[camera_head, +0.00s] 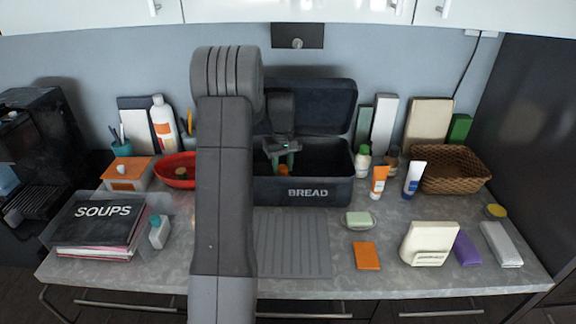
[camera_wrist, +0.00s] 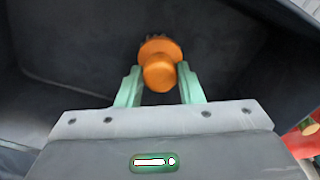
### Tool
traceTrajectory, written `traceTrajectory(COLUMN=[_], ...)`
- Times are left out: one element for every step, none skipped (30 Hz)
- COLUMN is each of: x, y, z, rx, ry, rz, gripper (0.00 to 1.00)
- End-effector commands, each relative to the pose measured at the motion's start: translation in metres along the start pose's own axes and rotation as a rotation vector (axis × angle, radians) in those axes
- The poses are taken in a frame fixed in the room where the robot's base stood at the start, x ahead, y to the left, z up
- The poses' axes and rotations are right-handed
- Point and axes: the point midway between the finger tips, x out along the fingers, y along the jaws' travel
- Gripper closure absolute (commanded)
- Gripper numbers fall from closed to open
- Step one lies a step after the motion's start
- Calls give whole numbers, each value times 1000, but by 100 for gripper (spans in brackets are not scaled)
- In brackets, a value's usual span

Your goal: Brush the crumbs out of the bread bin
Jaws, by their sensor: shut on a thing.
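The bread bin (camera_head: 325,187) is a dark box labelled BREAD, standing on the counter with its lid (camera_head: 318,103) raised at the back. My gripper (camera_head: 284,162) reaches down into the bin's left part. In the wrist view my gripper (camera_wrist: 160,85) has its pale green fingers on either side of an orange brush (camera_wrist: 159,68) and is shut on it. The dark bristle end of the brush points away toward the bin's dark interior. I cannot make out crumbs; my arm hides the bin's left side.
A red bowl (camera_head: 174,171) stands left of the bin. Small bottles, an orange tube (camera_head: 378,182) and a wicker basket (camera_head: 450,170) stand right of it. A grey ridged mat (camera_head: 292,243) lies in front. The SOUPS binder (camera_head: 101,222) is at left.

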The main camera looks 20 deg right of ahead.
Motion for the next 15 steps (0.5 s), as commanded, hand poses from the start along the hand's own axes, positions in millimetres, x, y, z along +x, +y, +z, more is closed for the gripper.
traceTrajectory(x=[1, 0, 0, 0, 0, 0, 0, 0, 0, 0, 0, 0, 0, 0, 0], y=[-5, -7, -10, -11, -12, -13, -13, -14, -15, -16, -18, -20, -22, -25, -28], z=[-2, -3, -4, -5, -5, -6, -6, -6, -7, -7, -8, -9, -10, -12, -13], rx=[-2, -1, -1, -1, 0, 0, 0, 0, 0, -1, -1, -1, -1, -1, -1], ry=[-1, -1, -1, -1, -1, -1, -1, -1, -1, -1, -1, -1, -1, -1, -1], rz=[-1, -1, -1, -1, -1, -1, -1, -1, -1, -1, -1, -1, -1, -1, -1], gripper=[92, 92, 92, 92, 92, 92, 92, 92, 92, 92, 92, 92, 92, 92, 92])
